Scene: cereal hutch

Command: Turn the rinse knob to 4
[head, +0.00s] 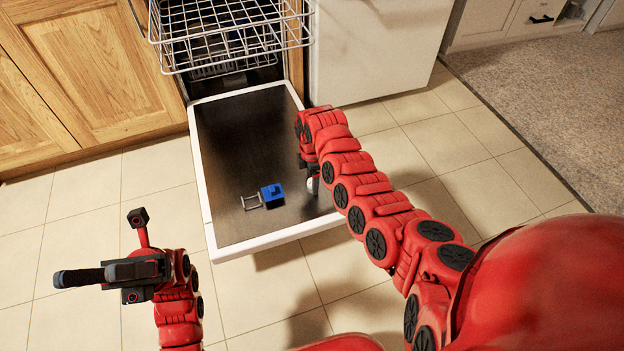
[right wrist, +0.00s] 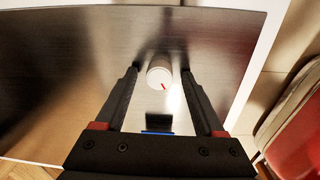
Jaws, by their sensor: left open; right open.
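The rinse knob (right wrist: 159,74) is a small round white knob on the metal inner face of the open dishwasher door (head: 240,150). A short red mark shows on its lower right part; no numbers are readable. In the head view only a bit of the knob (head: 311,184) shows beside my right arm. My right gripper (right wrist: 160,76) is open, with one finger on each side of the knob; I cannot tell whether either finger touches it. It also shows in the head view (head: 309,174). My left gripper (head: 80,277) is open and empty over the floor.
A blue part with a metal bracket (head: 272,195) lies on the door, left of the knob. A wire rack (head: 230,35) extends above the door's far end. Wooden cabinets (head: 90,70) stand left and a white appliance (head: 375,50) right. Tiled floor around the door is clear.

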